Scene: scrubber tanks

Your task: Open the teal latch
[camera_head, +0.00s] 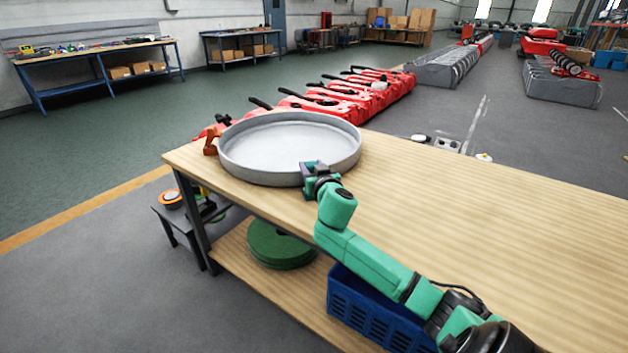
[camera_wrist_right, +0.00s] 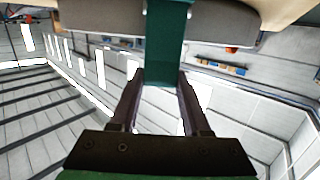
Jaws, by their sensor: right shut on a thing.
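A wide, round, grey tank part (camera_head: 235,166) with a raised rim lies at the far left end of the wooden workbench. My right gripper (camera_head: 312,170) is at the near right side of its rim. In the right wrist view the teal latch (camera_wrist_right: 166,40) hangs down across a grey edge (camera_wrist_right: 105,17). The two dark fingers of my right gripper (camera_wrist_right: 162,90) are shut on its lower end. In the head view my gripper and wrist hide most of the latch. My left gripper is not in view.
The workbench top (camera_head: 480,225) is bare to the right. An orange-brown object (camera_head: 210,143) stands left of the tank part. Green round pads (camera_head: 278,245) and a blue crate (camera_head: 365,310) sit on the lower shelf. Red machine parts (camera_head: 350,95) stand in a row behind the bench.

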